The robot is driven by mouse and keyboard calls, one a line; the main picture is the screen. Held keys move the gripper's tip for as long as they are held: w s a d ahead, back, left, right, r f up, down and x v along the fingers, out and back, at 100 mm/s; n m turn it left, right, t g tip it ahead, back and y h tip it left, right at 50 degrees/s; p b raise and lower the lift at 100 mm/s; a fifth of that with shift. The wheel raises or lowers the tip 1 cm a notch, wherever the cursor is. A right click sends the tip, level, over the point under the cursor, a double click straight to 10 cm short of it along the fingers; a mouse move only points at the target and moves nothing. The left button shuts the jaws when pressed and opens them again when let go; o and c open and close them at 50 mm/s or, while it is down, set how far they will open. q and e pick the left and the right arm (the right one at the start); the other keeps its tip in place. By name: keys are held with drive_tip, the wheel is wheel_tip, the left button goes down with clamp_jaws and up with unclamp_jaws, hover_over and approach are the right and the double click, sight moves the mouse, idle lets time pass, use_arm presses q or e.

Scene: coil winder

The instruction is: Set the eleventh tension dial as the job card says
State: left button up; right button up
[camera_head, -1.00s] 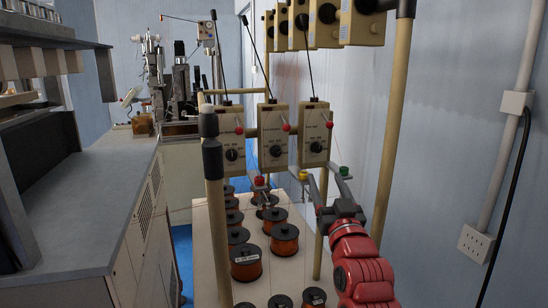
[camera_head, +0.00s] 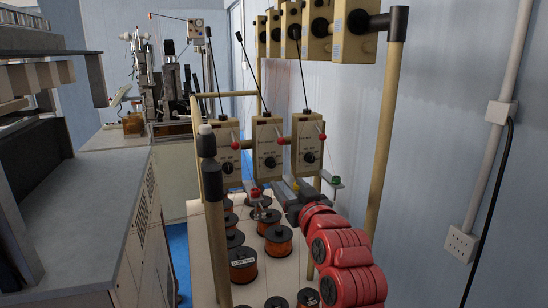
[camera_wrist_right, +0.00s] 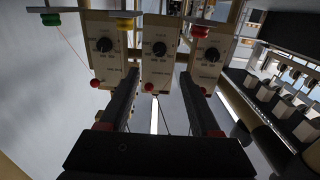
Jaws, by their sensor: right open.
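Three beige tension units hang in a row in the head view, each with a black dial and a red ball: left dial (camera_head: 228,168), middle dial (camera_head: 268,162), right dial (camera_head: 309,157). I cannot tell which is the eleventh; their lettering is too small to read. My right gripper (camera_head: 275,185) is just below the middle unit. In the right wrist view, which shows the units upside down, the open, empty fingers (camera_wrist_right: 158,76) point at the middle dial (camera_wrist_right: 159,48), which lies between them and apart from them. No job card is readable. My left gripper is out of view.
Copper wire spools (camera_head: 278,241) stand on the bench below the units. A beige post (camera_head: 216,240) rises at the left and another post (camera_head: 390,130) at the right. More tension units (camera_head: 352,35) hang above. A grey cabinet (camera_head: 85,210) stands at the left.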

sight(272, 165)
drive_tip(key=p+x, duration=0.3)
drive_tip(key=x, duration=0.7)
drive_tip(key=shift+p+x, duration=0.35)
drive_tip(key=shift+x, duration=0.4)
drive_tip(key=shift+d+f, duration=0.1)
drive_tip(key=shift+f, duration=0.05)
clamp_jaws()
